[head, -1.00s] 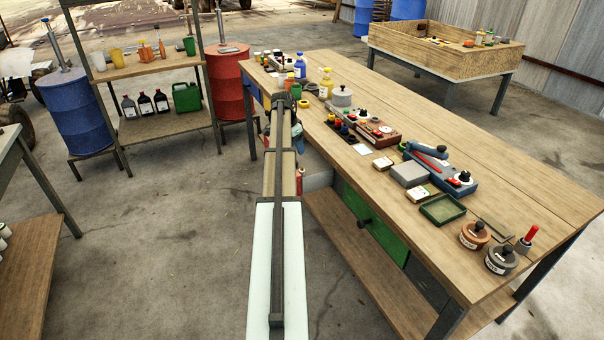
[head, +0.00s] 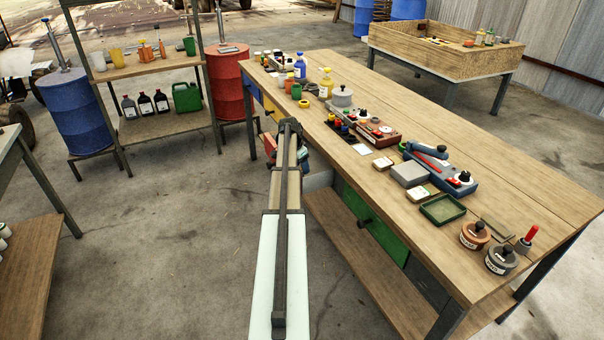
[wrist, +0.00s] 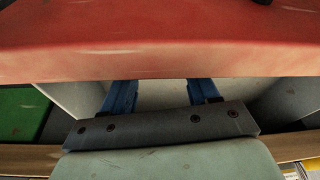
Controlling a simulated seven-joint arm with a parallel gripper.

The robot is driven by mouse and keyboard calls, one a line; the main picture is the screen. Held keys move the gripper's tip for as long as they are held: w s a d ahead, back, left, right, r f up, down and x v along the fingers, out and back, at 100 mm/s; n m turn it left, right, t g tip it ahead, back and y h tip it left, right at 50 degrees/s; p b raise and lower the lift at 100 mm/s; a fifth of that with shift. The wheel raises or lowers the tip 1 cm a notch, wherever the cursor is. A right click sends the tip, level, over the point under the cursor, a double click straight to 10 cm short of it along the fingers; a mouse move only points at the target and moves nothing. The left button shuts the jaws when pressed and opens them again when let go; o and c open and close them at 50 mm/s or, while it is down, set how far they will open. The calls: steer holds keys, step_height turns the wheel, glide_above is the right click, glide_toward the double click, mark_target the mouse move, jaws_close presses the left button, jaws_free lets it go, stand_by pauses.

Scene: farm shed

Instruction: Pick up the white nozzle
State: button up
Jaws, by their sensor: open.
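I cannot make out a white nozzle for certain in either view. My gripper (wrist: 160,95) is open in the wrist view, its two blue fingers well apart with nothing seen between them. Their tips pass out of sight behind a broad red panel (wrist: 160,55) that fills the top of that view. Pale grey surfaces show beyond and beside the fingers. In the head view my arm hides most of the gripper, beside the left long side of the workbench (head: 440,165); a red part (head: 303,157) shows next to it.
A green drawer front (head: 363,215) is under the bench. The benchtop holds bottles, a green tray (head: 443,209), lidded pots and tools. A shelf rack (head: 160,65) and red drum (head: 231,85) stand at the back left. The floor left of my arm is clear.

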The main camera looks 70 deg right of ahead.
steer(key=shift+s+d+f, duration=0.1)
steer(key=shift+d+f, duration=0.05)
steer(key=shift+f, duration=0.35)
jaws_close()
